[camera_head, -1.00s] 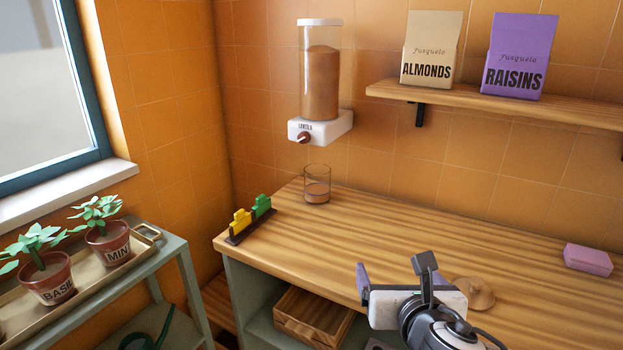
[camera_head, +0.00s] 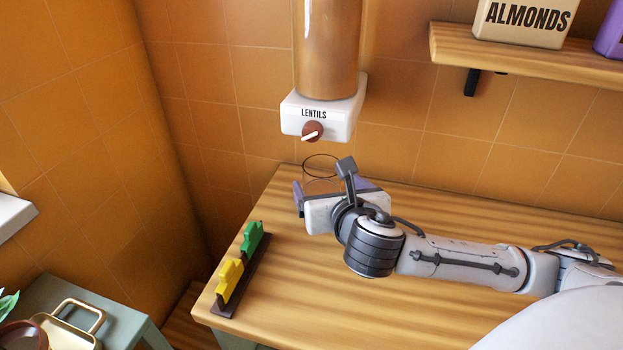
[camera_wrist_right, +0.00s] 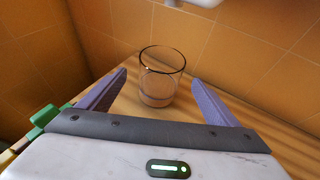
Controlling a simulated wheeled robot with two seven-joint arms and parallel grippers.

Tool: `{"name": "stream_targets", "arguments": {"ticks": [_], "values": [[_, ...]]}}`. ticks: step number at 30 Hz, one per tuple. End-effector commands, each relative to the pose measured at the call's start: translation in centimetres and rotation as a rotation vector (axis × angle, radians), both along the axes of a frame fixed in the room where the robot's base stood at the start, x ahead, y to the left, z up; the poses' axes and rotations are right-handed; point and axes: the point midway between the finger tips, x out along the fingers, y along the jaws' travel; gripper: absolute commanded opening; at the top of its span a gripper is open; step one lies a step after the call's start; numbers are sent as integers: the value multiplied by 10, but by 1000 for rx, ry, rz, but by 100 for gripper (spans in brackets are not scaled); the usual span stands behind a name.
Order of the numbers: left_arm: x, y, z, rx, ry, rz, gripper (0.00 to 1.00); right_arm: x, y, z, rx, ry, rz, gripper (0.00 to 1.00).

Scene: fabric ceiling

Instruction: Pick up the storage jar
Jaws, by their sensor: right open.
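The storage jar, a clear glass with a little brown content at its bottom, stands upright on the wooden counter below the lentil dispenser. In the head view only its upper part (camera_head: 321,166) shows, as my right gripper (camera_head: 338,190) hides the rest. In the right wrist view the jar (camera_wrist_right: 160,78) stands just ahead of my right gripper (camera_wrist_right: 157,95), roughly centred between the two purple fingers. The fingers are wide apart and no contact with the glass shows. My left gripper is not in view.
The lentil dispenser (camera_head: 319,110) hangs on the tiled wall above the jar. A dark rack with green and yellow clips (camera_head: 242,268) lies at the counter's left edge. A shelf (camera_head: 540,62) with packets is at upper right. The counter (camera_head: 300,300) is clear in front.

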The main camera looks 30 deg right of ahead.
Motion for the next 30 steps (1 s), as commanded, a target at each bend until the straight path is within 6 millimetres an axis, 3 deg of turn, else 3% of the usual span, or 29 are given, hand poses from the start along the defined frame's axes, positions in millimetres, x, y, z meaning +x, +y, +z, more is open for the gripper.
{"name": "stream_targets", "arguments": {"ticks": [6, 18, 27, 30], "values": [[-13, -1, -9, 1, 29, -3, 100, 21, -9, -10, 0, 1, -1, 84], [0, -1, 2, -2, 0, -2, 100, 61, -26, -32, 0, 0, -1, 84], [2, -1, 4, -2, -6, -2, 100, 64, -27, -35, 1, -1, 1, 84], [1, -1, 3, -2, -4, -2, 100, 64, -27, -35, 0, 0, 1, 67]]}}
